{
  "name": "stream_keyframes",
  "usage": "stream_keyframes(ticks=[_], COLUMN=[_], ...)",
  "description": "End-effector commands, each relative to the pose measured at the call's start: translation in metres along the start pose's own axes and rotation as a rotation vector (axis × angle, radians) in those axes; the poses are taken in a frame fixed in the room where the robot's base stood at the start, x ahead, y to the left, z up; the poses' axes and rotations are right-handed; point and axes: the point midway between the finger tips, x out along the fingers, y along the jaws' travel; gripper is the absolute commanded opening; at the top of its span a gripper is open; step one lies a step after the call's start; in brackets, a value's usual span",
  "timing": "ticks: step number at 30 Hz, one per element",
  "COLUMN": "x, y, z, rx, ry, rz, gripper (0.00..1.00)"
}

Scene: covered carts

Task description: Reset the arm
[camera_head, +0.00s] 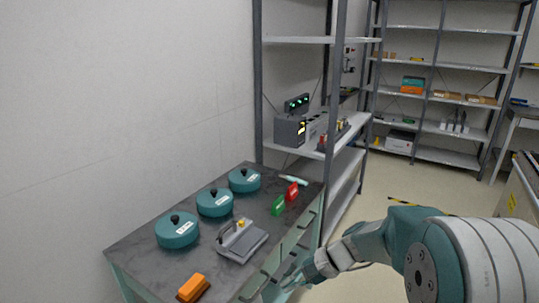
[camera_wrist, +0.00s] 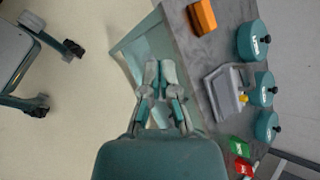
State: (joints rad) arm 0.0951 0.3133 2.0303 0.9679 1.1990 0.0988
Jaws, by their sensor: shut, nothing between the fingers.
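My arm reaches in from the lower right in the head view.
On the cart stand three teal lidded pots (camera_head: 177,230), a grey device (camera_head: 241,240), green (camera_head: 278,205) and red (camera_head: 292,192) blocks and an orange block (camera_head: 193,287). A shelf rack (camera_head: 300,150) stands behind. A wheeled frame (camera_wrist: 30,55) shows in the wrist view; floor between is clear.

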Motion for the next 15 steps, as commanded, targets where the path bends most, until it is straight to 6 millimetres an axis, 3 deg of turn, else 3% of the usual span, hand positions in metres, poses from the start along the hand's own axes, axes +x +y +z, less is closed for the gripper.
stream_keyframes(ticks=[3, 15], x=[-0.016, -0.064], y=[0.008, 0.049], z=[0.025, 0.086], rx=[-0.1, -0.411], ry=[0.068, 0.313], rz=[0.067, 0.285], gripper=[0.0, 0.0])
